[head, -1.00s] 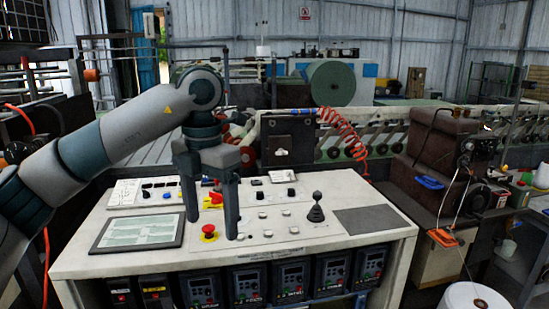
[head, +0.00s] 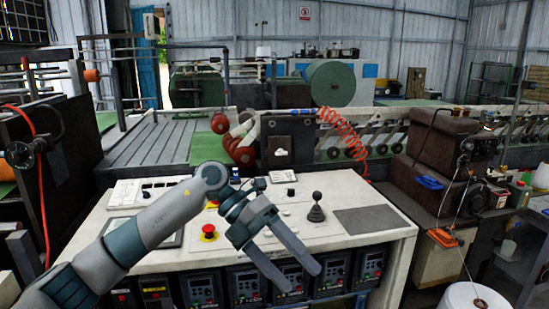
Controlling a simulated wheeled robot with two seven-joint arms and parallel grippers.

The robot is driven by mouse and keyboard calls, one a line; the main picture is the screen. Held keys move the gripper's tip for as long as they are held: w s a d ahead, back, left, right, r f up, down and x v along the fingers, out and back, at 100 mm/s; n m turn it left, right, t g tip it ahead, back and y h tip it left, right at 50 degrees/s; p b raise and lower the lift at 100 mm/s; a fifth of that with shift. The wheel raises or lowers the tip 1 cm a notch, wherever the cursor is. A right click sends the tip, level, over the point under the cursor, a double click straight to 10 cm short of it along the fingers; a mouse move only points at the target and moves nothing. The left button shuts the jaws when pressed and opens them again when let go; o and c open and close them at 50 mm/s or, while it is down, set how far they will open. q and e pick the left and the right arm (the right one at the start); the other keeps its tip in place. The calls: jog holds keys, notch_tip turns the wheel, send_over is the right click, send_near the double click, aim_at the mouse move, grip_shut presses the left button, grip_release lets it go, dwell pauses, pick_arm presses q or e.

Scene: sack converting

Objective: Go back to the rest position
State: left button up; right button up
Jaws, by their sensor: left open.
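My left gripper (head: 298,280) is open and empty in the head view. Its two dark fingers point down and to the right, over the front of the white control console (head: 377,231). My left arm comes in from the lower left and covers part of the console's left side and the flat panel there. My right gripper does not show.
The console carries a red emergency button (head: 208,232), a black joystick (head: 316,208) and several small knobs. Several drive units with displays (head: 244,284) sit under its front edge. A brown machine (head: 443,150) stands to the right, with a white spool (head: 474,297) in front.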

pick_arm(q)
jog(key=w+d+f+n+t+h, duration=0.4)
jog(key=w+f+n+t+h, duration=0.3)
jog(key=f+n+h, duration=0.45)
jog(key=w+a+f+n+t+y, duration=0.1)
jog(key=a+f+n+t+y, duration=0.35)
jog(key=f+n+t, duration=0.55)
jog(key=w+a+f+n+t+y, duration=0.1)
jog(key=a+f+n+t+y, duration=0.3)
jog(key=f+n, duration=0.7)
jog(key=s+a+f+n+g+y, duration=0.1)
jog(key=s+a+f+n+y, duration=0.15)
jog(key=s+f, duration=0.4)
jog(key=s+a+f+n+y, duration=0.1)
jog(key=s+a+f+y, duration=0.2)
jog(key=f, duration=0.7)
jog(key=s+a+f+n+g+y, duration=0.15)
jog(key=s+a+f, duration=0.25)
jog(key=f, duration=0.5)
jog(key=s+a+f+n+g+y, duration=0.1)
jog(key=s+a+f+g, duration=0.1)
jog(key=s+f, duration=0.5)
jog(key=s+a+f+n+g+y, duration=0.2)
jog(key=s+f, duration=0.5)
jog(key=s, duration=0.8)
jog(key=shift+a+f+g, duration=0.4)
jog(key=shift+a+g, duration=0.05)
jog(key=shift+a, duration=0.2)
